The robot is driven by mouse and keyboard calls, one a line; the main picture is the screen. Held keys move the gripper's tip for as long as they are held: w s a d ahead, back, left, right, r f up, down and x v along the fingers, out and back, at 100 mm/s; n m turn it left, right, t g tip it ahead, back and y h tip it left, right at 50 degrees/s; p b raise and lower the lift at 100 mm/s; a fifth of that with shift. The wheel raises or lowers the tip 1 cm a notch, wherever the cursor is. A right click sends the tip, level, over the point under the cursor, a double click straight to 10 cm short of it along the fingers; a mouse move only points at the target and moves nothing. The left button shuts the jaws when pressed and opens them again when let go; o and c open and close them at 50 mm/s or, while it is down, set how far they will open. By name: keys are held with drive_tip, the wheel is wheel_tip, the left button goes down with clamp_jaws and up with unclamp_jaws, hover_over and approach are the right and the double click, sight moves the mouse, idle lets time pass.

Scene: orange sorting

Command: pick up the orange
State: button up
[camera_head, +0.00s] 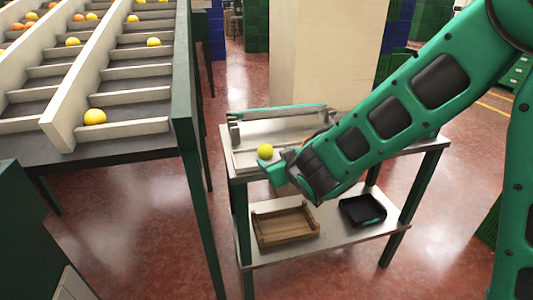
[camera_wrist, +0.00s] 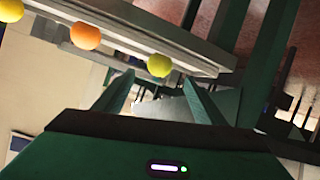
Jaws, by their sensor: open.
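In the wrist view, an orange (camera_wrist: 85,36) sits in a pale rail or trough between two yellow-green fruits, one at the upper left corner (camera_wrist: 11,10) and one near the middle (camera_wrist: 159,65). My gripper (camera_wrist: 158,80) is open, with its two fingers apart and nothing held between them. The yellow-green fruit in the middle appears just beyond the fingertips; the orange is left of them. In the head view, my gripper (camera_head: 270,172) is at the small metal table, close to a yellow-green fruit (camera_head: 265,151). My arm appears to hide the other fruits there.
The metal table (camera_head: 240,160) has a lower shelf with a wooden crate (camera_head: 285,223) and a black tray (camera_head: 362,210). A slatted sorting rack (camera_head: 140,95) at the left holds several orange and yellow fruits. Red floor lies open between rack and table.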

sight(267, 151)
drive_tip(key=x, duration=0.9)
drive_tip(key=shift+w+r, duration=0.15)
drive_tip(key=shift+w, duration=0.05)
drive_tip(key=shift+a, duration=0.1)
drive_tip(key=c, duration=1.2)
